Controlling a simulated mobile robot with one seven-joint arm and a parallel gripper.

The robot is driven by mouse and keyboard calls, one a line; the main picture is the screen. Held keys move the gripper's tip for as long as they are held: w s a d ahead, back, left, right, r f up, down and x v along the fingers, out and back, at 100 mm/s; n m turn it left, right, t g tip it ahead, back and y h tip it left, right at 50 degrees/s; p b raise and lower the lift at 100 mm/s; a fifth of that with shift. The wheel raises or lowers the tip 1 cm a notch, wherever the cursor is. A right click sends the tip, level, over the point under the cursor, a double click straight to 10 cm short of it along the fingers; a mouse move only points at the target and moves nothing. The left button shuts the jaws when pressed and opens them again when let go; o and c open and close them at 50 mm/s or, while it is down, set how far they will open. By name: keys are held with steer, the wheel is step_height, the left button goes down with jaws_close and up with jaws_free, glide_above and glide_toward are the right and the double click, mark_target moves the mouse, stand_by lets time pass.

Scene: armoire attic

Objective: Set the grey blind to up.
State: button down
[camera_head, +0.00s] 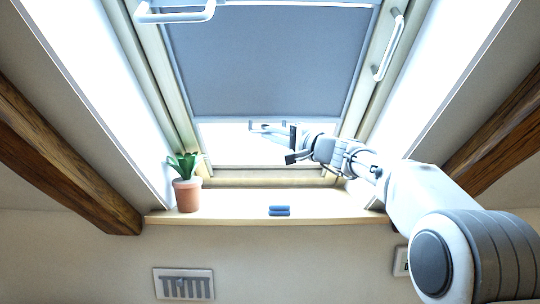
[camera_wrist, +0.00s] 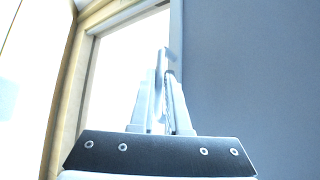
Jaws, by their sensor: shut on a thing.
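The grey blind (camera_head: 275,60) covers most of the slanted roof window, with a bright uncovered strip below its lower edge. In the wrist view the blind (camera_wrist: 250,70) fills the right side. My gripper (camera_head: 256,126) is at the blind's lower edge, near its middle. In the wrist view my gripper's fingers (camera_wrist: 162,90) are closed together on a thin, light-coloured handle (camera_wrist: 162,62) beside the blind's edge. The fingers hide part of this handle.
A potted plant (camera_head: 187,184) stands on the left of the wooden sill (camera_head: 240,212). A small blue item (camera_head: 279,210) lies mid-sill. White handles show at the upper left (camera_head: 178,14) and right (camera_head: 388,45) of the window. A wall vent (camera_head: 183,284) is below.

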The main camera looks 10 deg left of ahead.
steer(key=s+d+r, duration=0.2)
steer(key=s+r, duration=0.8)
steer(key=r, duration=0.1)
steer(key=s+d+r+p, duration=0.1)
steer(key=s+d+r, duration=0.2)
steer(key=s+r, duration=0.7)
steer(key=shift+s+d+r, duration=0.2)
steer(key=shift+s+r, duration=0.15)
steer(key=shift+s, duration=0.1)
steer(key=c, duration=0.9)
jaws_free()
steer(key=shift+s, duration=0.1)
steer(key=b+v, duration=0.4)
steer(key=v, duration=1.3)
steer(key=shift+d+b, duration=0.2)
steer(key=shift+b, duration=0.1)
